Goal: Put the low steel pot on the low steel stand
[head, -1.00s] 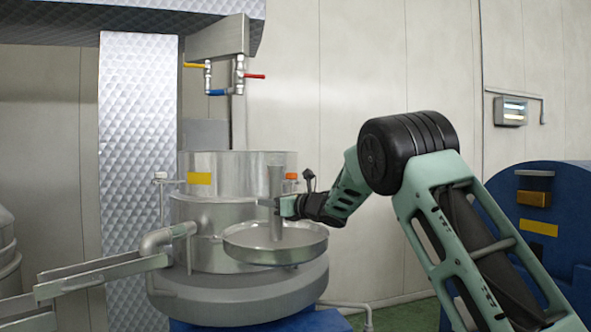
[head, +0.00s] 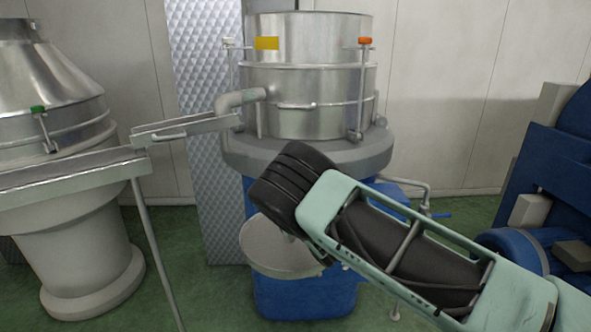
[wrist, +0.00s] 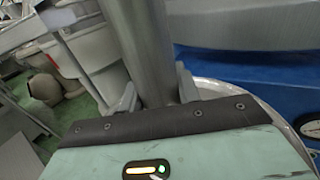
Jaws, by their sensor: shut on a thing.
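A shallow round steel dish (head: 262,246) with an upright central post shows in the head view, low in front of the blue base; I take it to be the low steel pot. My arm covers its right part and its post. In the wrist view my gripper (wrist: 157,90) is shut on the thick steel post (wrist: 147,40), one finger on each side. The dish's pale rim curves behind the gripper at the right. In the head view the gripper itself is hidden behind my arm. I cannot make out a low steel stand in either view.
A large steel vessel (head: 312,95) on a blue base (head: 305,298) stands behind the dish. A steel chute (head: 70,172) and a conical steel vessel (head: 55,70) are at the left. Blue machinery (head: 550,185) is at the right. Green floor shows between them.

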